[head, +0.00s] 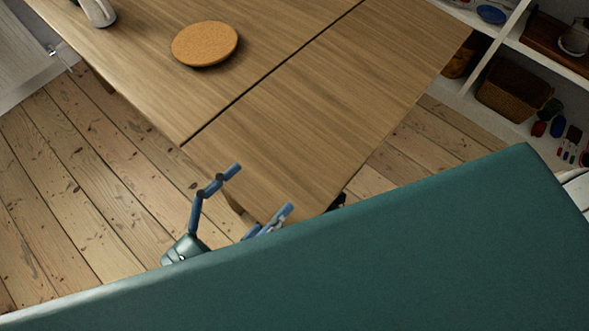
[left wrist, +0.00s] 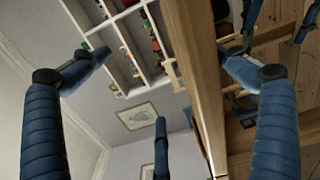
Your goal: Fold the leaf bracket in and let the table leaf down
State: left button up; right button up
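The wooden table leaf (head: 325,105) lies level with the main tabletop (head: 145,55), and a dark straight seam runs between them. The leaf bracket is hidden under the leaf in the head view, and I cannot pick it out surely in the left wrist view. My left gripper (head: 263,188) is at the leaf's near corner, with its blue fingers spread. In the left wrist view the gripper (left wrist: 165,55) is open, and a wooden board edge (left wrist: 198,80) runs between its fingers. Blue jointed parts at that view's upper right may be my right gripper; its state is unclear.
A round cork mat (head: 205,43) and a grey vessel (head: 98,10) stand on the main tabletop. White shelves with a woven basket (head: 513,97) are at the right. Bare floorboards (head: 90,190) show left of the table. My own teal body covers the lower right.

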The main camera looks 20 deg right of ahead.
aim_at(257, 219)
pick_arm(q)
jog(key=shift+d+r, duration=0.1)
jog(key=shift+r, duration=0.3)
jog(key=shift+s+d+f+m+b, duration=0.15)
jog(key=shift+f+m+b, duration=0.5)
jog(key=shift+f, duration=0.5)
jog(key=shift+s+a+f+m+b, duration=0.1)
jog(key=shift+f+m+b, duration=0.55)
jog(key=shift+f, duration=0.45)
jog(key=shift+w+f+m+b, duration=0.1)
jog(key=shift+f+m+b, duration=0.45)
jog(key=shift+f+b, duration=0.45)
jog(key=shift+w+f+m+b, duration=0.1)
jog(key=shift+f+m+b, duration=0.5)
jog(key=shift+f, duration=0.7)
jog(key=f+b, duration=0.1)
jog(key=f+m+b, duration=0.1)
jog(key=f, duration=0.1)
jog(key=w+f+m+b, duration=0.1)
jog(key=shift+a+f+m, duration=0.2)
jog(key=shift+a+m, duration=0.05)
jog(key=shift+a, duration=0.15)
